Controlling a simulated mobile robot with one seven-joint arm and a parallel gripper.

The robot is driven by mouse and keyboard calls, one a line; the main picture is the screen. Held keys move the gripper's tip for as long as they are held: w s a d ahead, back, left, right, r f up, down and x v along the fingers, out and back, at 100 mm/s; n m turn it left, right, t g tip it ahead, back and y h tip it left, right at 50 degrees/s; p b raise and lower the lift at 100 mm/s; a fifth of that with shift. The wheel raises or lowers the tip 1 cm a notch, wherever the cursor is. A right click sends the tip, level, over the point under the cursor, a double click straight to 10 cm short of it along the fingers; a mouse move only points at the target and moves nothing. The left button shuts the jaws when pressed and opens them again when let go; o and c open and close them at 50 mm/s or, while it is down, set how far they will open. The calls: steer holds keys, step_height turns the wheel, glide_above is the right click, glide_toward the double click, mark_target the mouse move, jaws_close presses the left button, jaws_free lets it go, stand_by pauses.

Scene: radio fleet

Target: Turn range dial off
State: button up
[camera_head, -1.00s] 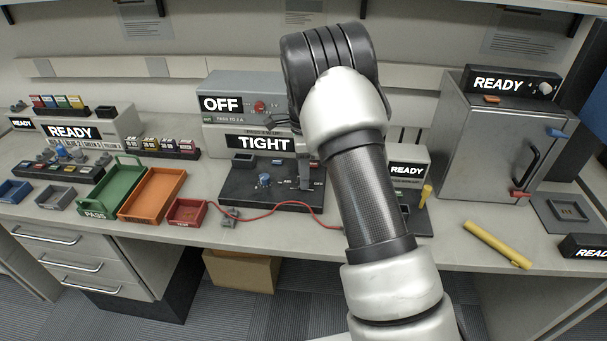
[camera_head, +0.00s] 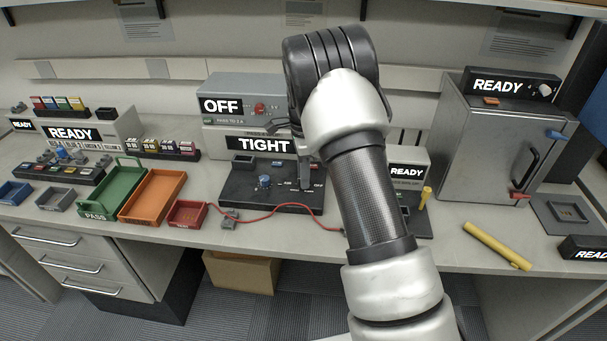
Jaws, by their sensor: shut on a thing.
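A dark test panel (camera_head: 235,187) stands on the bench below a white TIGHT sign (camera_head: 262,145). A blue knob (camera_head: 264,181) sits on its left half. Small white markings, one reading OFF (camera_head: 318,187), lie on its right half around the tip of my gripper (camera_head: 304,178). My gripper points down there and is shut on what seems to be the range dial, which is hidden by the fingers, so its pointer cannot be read. My wrist and forearm cover the area to the right.
A grey box with an OFF sign (camera_head: 221,106) and red knob (camera_head: 259,108) stands behind. A red cable (camera_head: 290,206) crosses the panel's front. Green (camera_head: 85,205) and orange trays (camera_head: 138,212) sit left. A yellow rod (camera_head: 497,246) lies right, before a grey cabinet (camera_head: 465,145).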

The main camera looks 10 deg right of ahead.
steer(key=n, duration=0.4)
steer(key=shift+r+p, duration=0.1)
steer(key=shift+p, duration=0.3)
steer(key=n, duration=0.4)
steer(key=shift+n, duration=0.4)
steer(key=n, duration=0.4)
steer(key=shift+w+n+p, duration=0.1)
steer(key=shift+n+p, duration=0.2)
steer(key=shift+p, duration=0.1)
steer(key=n, duration=0.8)
steer(key=shift+a+p, duration=0.1)
steer(key=shift+p, duration=0.2)
steer(key=n, duration=0.4)
steer(key=shift+n+p, duration=0.3)
steer(key=n, duration=0.4)
steer(key=shift+n+p, duration=0.3)
steer(key=shift+p, duration=0.1)
steer(key=shift+a+n+p, duration=0.1)
steer(key=shift+n+p, duration=0.25)
steer(key=shift+n, duration=1.65)
